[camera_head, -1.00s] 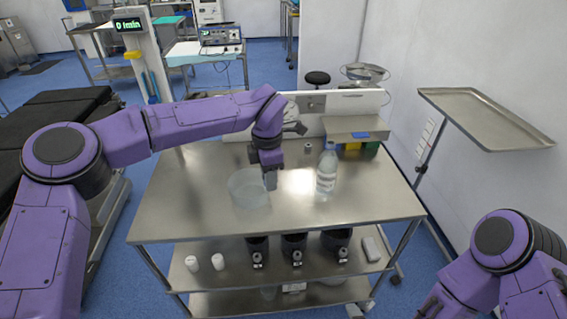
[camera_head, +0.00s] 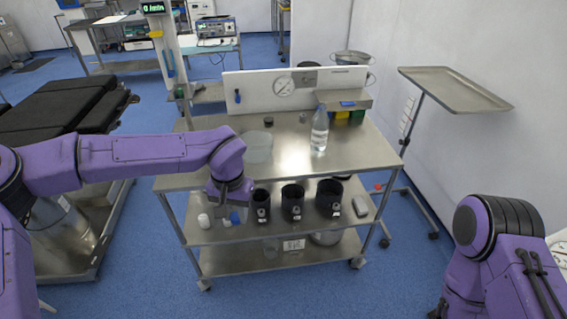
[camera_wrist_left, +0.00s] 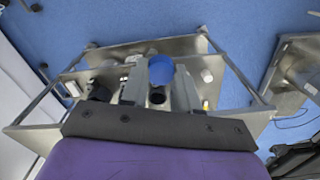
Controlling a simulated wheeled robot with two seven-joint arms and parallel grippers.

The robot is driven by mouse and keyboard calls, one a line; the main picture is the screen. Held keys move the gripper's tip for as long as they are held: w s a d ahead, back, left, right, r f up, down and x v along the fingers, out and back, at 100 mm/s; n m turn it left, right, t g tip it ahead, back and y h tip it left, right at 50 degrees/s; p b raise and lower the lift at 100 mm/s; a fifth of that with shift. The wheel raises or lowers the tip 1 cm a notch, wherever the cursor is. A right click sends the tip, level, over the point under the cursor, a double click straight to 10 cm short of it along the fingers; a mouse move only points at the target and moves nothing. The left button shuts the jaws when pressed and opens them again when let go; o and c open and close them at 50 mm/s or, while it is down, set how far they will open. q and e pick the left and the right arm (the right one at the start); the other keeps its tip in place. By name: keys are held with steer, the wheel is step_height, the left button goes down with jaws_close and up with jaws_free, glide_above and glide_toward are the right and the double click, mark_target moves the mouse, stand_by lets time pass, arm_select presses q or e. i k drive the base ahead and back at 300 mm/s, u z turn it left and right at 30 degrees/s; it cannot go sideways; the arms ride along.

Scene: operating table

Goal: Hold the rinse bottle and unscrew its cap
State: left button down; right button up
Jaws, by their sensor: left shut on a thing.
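The rinse bottle (camera_head: 319,132), clear with a pale label, stands upright on the steel cart top, right of centre. Whether its cap is on is too small to tell. My left gripper (camera_head: 236,217) points down at the cart's front left, low by the middle shelf and well away from the bottle. It is shut on a round blue thing (camera_wrist_left: 161,70), which shows between the fingers in the left wrist view and as a small blue patch (camera_head: 236,217) in the head view. My right arm is at the lower right; its gripper is out of view.
A clear basin (camera_head: 257,147) sits on the cart top (camera_head: 290,165), with small dark pieces behind it. Several black cups (camera_head: 292,203) and a white container (camera_head: 203,220) stand on the middle shelf. A raised tray stand (camera_head: 455,88) is at right.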

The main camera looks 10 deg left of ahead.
mark_target(320, 124)
steer(key=z, duration=0.55)
steer(key=i, duration=1)
steer(key=u, duration=0.55)
